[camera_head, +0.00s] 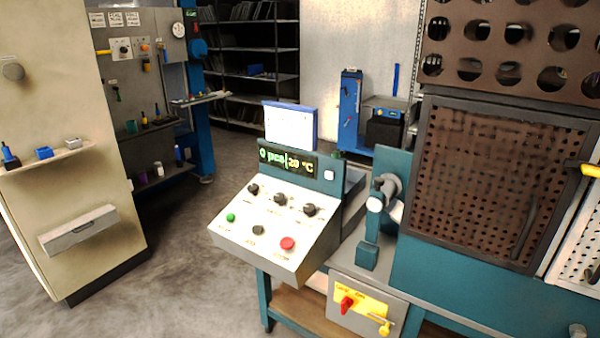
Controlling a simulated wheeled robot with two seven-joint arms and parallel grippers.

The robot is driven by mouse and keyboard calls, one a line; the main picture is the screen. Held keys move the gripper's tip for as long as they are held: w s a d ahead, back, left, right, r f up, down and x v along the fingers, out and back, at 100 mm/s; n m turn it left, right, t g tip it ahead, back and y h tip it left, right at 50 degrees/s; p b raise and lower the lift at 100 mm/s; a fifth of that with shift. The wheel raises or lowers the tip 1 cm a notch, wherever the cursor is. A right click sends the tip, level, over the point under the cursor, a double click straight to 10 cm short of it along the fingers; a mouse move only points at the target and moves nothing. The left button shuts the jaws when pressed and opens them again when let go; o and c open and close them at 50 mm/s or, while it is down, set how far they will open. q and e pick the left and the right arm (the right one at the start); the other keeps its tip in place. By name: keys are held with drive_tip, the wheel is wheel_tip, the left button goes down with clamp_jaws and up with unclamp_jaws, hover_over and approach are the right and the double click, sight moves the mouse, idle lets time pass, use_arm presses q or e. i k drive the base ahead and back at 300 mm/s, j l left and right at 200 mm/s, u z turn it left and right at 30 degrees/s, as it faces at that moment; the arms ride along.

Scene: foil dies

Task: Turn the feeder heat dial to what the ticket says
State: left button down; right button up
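A sloped control console (290,240) stands in the middle of the view. Its white face carries three black dials in a row: left (253,189), middle (280,199) and right (309,210). Their labels are too small to read, so I cannot tell which is the heat dial. The display (287,161) above them shows "0 pcs" and "20 °C". A white ticket (290,126) in a blue frame stands on top of the console; its writing is not legible. Neither of my grippers is in view.
The console face also has a green button (231,217), a dark knob (258,230) and a red button (287,243). A machine with a brown perforated door (480,180) stands at the right. A red switch (347,304) sits below. Floor at left is clear.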

sight(309, 208)
drive_tip(key=i+l+u, duration=0.15)
drive_tip(key=u, duration=0.2)
drive_tip(key=i+l+u, duration=0.5)
drive_tip(key=u, duration=0.2)
drive_tip(key=i, duration=0.1)
